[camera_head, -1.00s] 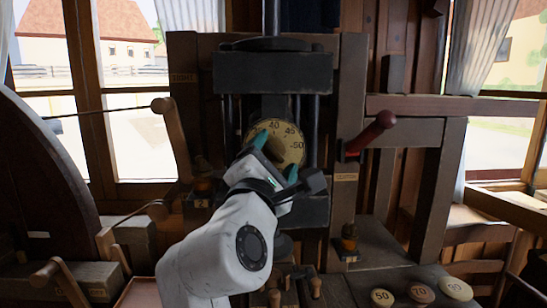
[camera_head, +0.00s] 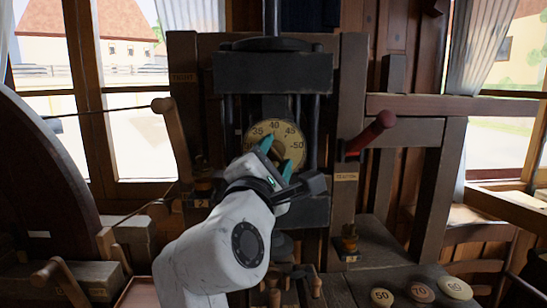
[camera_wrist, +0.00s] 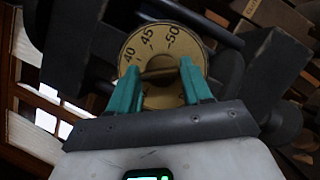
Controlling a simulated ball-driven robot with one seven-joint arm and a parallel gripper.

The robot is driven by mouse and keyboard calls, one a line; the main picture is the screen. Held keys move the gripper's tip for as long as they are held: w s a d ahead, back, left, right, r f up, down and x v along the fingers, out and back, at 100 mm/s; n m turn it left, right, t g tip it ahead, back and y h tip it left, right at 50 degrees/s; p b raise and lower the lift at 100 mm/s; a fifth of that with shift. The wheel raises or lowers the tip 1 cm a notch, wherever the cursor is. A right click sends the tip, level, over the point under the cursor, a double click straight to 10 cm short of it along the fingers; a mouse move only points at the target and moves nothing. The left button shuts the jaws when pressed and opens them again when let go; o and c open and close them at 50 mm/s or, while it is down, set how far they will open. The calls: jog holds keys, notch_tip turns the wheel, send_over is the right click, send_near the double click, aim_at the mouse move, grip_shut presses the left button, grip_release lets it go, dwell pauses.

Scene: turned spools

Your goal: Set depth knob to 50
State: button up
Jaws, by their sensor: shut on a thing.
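A round yellowed dial (camera_head: 290,131) with dark numbers, 35 to 50 legible, sits in the middle of the dark machine. In the wrist view the dial (camera_wrist: 150,40) shows 40, 45 and 50. The depth knob (camera_wrist: 160,74) is a dark bar across the dial's middle. My gripper (camera_wrist: 159,70) has its green fingers on either side of the bar, shut on it. In the head view my gripper (camera_head: 277,157) covers the dial's lower part and hides most of the knob. I cannot tell which number the knob points to.
A red-handled lever (camera_head: 378,133) sticks out right of the dial, and a wooden lever (camera_head: 172,140) stands to the left. Discs marked 50 (camera_head: 382,297), 70 (camera_head: 421,292) and possibly 90 (camera_head: 456,288) lie at the lower right.

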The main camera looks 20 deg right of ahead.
jog(key=m+g+p, duration=0.1)
jog(key=m, duration=0.2)
jog(key=m+g+p, duration=0.1)
jog(key=m, duration=0.2)
jog(key=shift+r, duration=0.2)
jog(key=m+g+y+p, duration=0.1)
jog(key=m, duration=0.2)
jog(key=m+g+y+p, duration=0.1)
jog(key=m, duration=0.1)
jog(key=shift+r+m, duration=0.1)
jog(key=shift+m, duration=0.3)
jog(key=m+y+p, duration=0.1)
jog(key=m+y, duration=0.1)
jog(key=m, duration=0.2)
jog(key=shift+d+g, duration=0.1)
jog(key=shift+g, duration=0.2)
jog(key=m+y, duration=0.2)
jog(key=m, duration=0.1)
jog(key=shift+m+y+p, duration=0.3)
jog(key=shift+m+y, duration=0.1)
jog(key=o, duration=1.1)
jog(key=shift+c, duration=0.2)
jog(key=shift+s, duration=0.1)
jog(key=b+v, duration=0.1)
jog(key=v, duration=0.9)
jog(key=shift+s+b, duration=0.4)
